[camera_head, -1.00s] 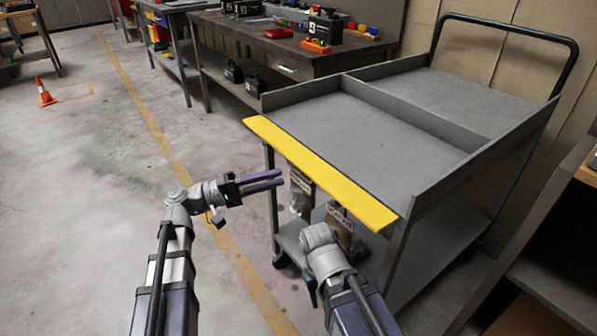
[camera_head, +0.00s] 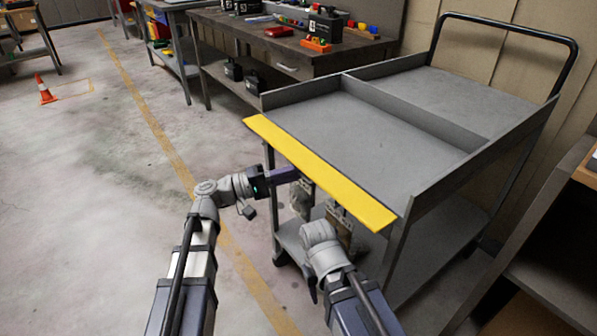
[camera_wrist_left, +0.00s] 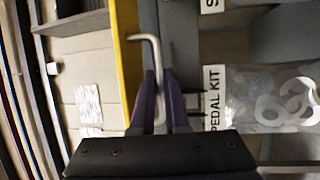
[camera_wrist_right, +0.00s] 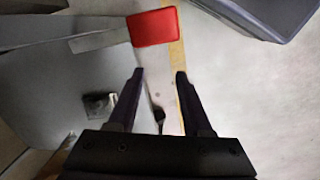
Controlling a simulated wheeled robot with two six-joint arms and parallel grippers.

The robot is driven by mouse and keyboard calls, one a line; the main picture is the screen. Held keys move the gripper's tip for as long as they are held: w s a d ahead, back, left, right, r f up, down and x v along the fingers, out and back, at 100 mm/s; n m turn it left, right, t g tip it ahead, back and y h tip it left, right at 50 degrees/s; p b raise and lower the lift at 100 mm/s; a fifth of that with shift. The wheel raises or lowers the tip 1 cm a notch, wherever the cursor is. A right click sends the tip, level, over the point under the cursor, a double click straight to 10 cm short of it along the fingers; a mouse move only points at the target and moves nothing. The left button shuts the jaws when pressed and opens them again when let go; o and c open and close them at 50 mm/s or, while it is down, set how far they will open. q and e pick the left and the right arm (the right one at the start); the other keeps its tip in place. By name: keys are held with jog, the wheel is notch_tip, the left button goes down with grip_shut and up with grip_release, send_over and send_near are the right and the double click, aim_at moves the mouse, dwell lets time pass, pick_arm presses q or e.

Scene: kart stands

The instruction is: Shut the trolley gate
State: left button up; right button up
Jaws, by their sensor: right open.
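The yellow gate (camera_head: 320,172) runs along the trolley's near edge, folded outward and roughly level with the grey deck (camera_head: 380,125). My left gripper (camera_head: 284,175) is under its outer edge; its tips are partly hidden. In the left wrist view its fingers (camera_wrist_left: 161,95) are close together around a bent metal bar (camera_wrist_left: 147,38) beside the yellow gate edge (camera_wrist_left: 128,50); this looks like the gate's handle. My right gripper (camera_wrist_right: 158,75) is open and empty over the floor near the trolley; in the head view its fingers are mostly hidden.
Labelled kit bags (camera_head: 302,198) hang under the gate, close to my left fingers; one reads PEDAL KIT (camera_wrist_left: 213,95). A red piece (camera_wrist_right: 153,27) is ahead of my right fingers. A workbench (camera_head: 285,45) stands behind the trolley, and a shelf (camera_head: 540,240) at right.

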aim_at(297, 159)
pick_arm(q)
grip_shut()
jog(key=shift+r, duration=0.1)
